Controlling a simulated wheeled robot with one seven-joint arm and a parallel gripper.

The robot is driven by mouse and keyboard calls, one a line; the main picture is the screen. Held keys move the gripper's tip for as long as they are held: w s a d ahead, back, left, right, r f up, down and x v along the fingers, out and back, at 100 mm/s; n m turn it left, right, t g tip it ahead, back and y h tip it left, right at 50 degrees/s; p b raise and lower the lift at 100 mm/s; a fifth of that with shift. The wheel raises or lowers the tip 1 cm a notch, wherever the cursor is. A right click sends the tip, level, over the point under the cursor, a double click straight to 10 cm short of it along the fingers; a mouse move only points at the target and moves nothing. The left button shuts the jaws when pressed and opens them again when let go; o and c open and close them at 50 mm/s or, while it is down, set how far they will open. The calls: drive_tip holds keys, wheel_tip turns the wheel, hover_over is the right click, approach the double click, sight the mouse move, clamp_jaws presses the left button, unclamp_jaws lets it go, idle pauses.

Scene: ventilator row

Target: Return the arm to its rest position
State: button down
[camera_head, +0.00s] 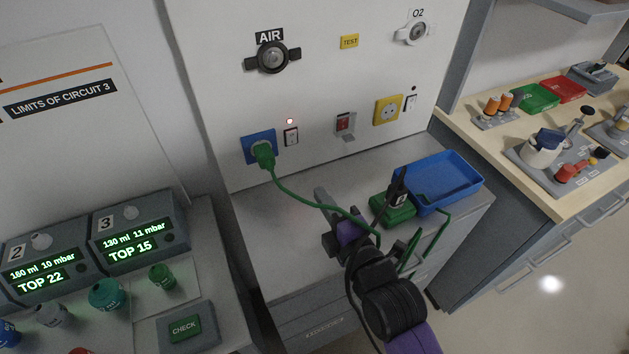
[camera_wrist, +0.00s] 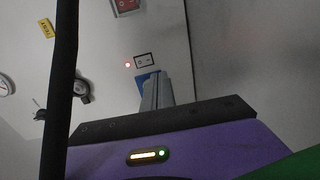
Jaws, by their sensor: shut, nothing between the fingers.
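My gripper (camera_head: 322,194) is in the middle of the camera_head view, over the grey counter (camera_head: 292,242). Its grey fingers are together and empty, pointing up and left towards the wall panel (camera_head: 225,75). In the camera_wrist view the fingers (camera_wrist: 155,90) show closed above my purple gripper body, in front of the blue socket (camera_wrist: 146,76). My dark and purple arm links run from the gripper to the bottom right of the camera_head view. A green plug (camera_head: 263,154) sits in the blue socket (camera_head: 250,142), apart from the fingers.
A green cable (camera_head: 310,203) runs from the plug towards my gripper and partly behind my arm. A green box (camera_head: 392,210) and a blue tray (camera_head: 448,180) stand close right of it. Ventilator displays (camera_head: 130,240) are at left. A wooden bench (camera_head: 500,148) is at right.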

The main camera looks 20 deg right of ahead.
drive_tip(key=s+m+g, duration=0.2)
drive_tip(key=s+m, duration=1.6)
drive_tip(key=s, duration=1.6)
drive_tip(key=shift+d+r, duration=0.25)
drive_tip(key=shift+d, duration=0.05)
drive_tip(key=shift+s, duration=0.1)
